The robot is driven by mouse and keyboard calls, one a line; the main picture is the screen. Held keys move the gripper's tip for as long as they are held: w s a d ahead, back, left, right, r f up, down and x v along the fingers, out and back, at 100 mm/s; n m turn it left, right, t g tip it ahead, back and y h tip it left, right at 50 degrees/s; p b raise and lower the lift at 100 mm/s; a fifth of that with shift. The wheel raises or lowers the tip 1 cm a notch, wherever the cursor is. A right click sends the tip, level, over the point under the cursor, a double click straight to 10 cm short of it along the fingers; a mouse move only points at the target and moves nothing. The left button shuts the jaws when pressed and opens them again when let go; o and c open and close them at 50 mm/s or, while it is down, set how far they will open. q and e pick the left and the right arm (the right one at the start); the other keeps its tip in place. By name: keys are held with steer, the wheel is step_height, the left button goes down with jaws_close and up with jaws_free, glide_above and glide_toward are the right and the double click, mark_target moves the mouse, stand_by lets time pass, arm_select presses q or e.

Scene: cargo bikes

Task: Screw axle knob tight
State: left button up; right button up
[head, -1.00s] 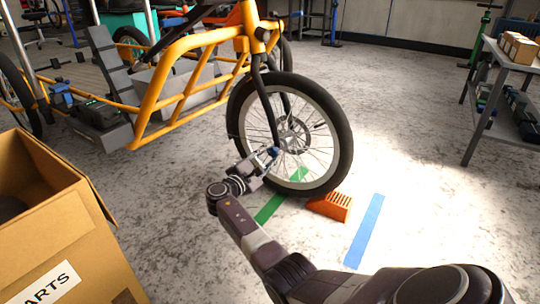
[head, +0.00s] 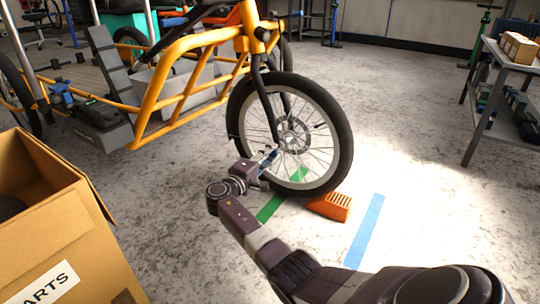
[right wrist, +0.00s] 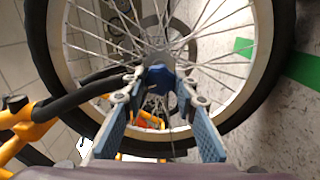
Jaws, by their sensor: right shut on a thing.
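The front wheel (head: 340,130) of the yellow cargo bike stands upright, with its hub and disc (head: 292,135) at the middle. My right gripper (head: 270,159) reaches the hub area from the lower left, beside the fork. In the right wrist view its two blue-padded fingers (right wrist: 160,80) close around a small dark bluish piece at the hub, which looks like the axle knob (right wrist: 158,72). The fingers and shadow hide much of the knob, so I cannot tell how tight it sits. My left gripper is not in view.
An orange wedge block (head: 331,206) sits against the wheel's base. Green tape (head: 270,207) and blue tape (head: 364,232) mark the floor. An open cardboard box (head: 60,225) stands at the lower left, and a shelf table (head: 510,90) at the right.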

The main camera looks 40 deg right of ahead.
steer(key=shift+s+f, duration=0.1)
steer(key=shift+f, duration=0.05)
stand_by(0.4)
steer(key=o, duration=1.2)
steer(key=shift+c, duration=0.2)
steer(key=v, duration=1.2)
steer(key=shift+a, duration=0.1)
